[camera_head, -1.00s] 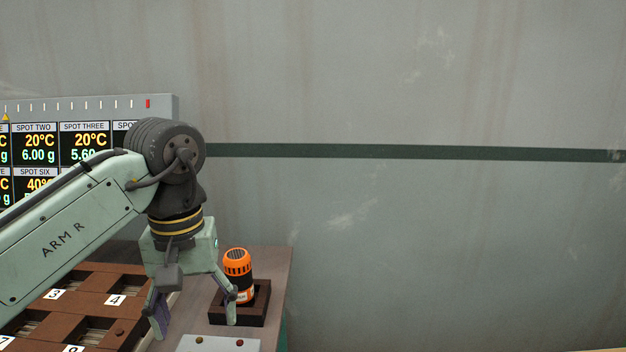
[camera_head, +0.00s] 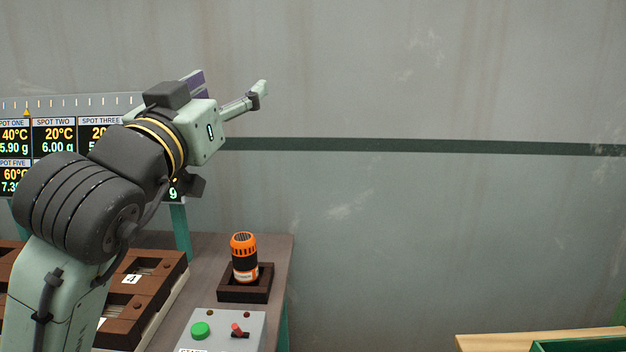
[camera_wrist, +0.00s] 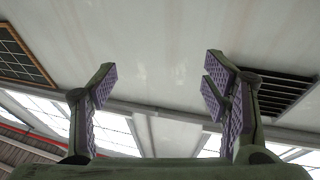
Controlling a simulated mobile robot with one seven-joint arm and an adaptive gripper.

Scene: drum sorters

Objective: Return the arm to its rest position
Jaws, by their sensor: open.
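My gripper (camera_head: 228,88) is raised high in front of the wall in the head view, tilted up and to the right. Its fingers are spread and empty.
An orange and black canister (camera_head: 244,258) stands upright in a dark square holder (camera_head: 246,294) on the table. A grey control box (camera_head: 222,332) with a green button is in front. A brown numbered tray (camera_head: 160,275) and a display panel (camera_head: 80,105) are at left.

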